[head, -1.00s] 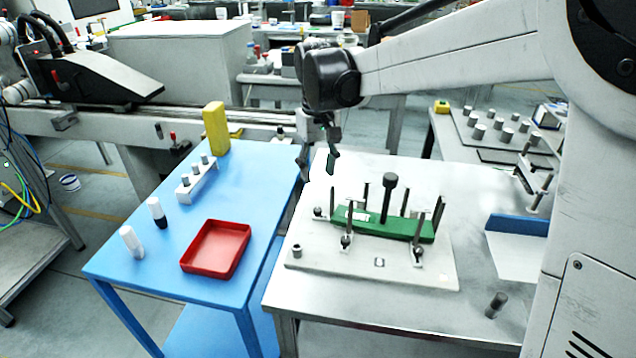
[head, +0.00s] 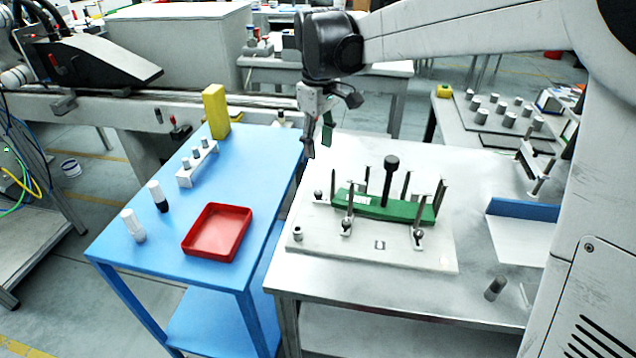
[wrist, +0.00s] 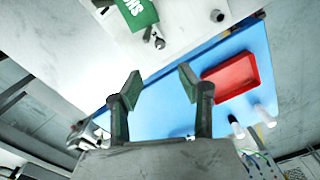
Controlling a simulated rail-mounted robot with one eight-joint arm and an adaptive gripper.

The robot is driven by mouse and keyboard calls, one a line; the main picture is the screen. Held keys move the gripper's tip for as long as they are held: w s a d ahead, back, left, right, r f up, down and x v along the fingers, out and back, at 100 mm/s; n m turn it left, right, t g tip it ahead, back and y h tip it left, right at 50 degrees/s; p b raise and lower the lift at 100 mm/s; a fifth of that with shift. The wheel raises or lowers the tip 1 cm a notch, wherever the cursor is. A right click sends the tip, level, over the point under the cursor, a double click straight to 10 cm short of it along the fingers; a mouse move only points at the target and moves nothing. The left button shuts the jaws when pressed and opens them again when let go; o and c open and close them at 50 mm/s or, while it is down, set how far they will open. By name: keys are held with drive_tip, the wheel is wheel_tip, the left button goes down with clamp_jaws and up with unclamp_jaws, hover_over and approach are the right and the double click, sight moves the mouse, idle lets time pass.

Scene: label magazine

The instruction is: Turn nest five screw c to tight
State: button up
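The green label magazine (head: 385,207) lies on a white fixture plate (head: 370,252) on the metal table. Several thin upright screws or posts stand around it, such as the front-left one (head: 349,212) and the front-right one (head: 421,226). A thick black-headed post (head: 391,172) rises from its middle. I cannot tell which screw is nest five screw c. My gripper (head: 318,148) is open and empty, above the far-left side of the fixture, apart from it. In the wrist view, its fingers (wrist: 160,85) are spread; part of the green magazine (wrist: 134,12) shows beyond them.
The blue table (head: 255,165) on the left holds a red tray (head: 217,232), a yellow block (head: 215,111), a white rack (head: 197,164) and two bottles. A blue-edged bin (head: 523,209) and a dark cylinder (head: 495,288) are on the metal table's right.

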sight(318, 192)
wheel_tip(318, 192, down, 14)
drive_tip(key=shift+r+b, duration=0.25)
drive_tip(key=shift+b, duration=0.2)
drive_tip(key=shift+c, duration=0.4)
clamp_jaws()
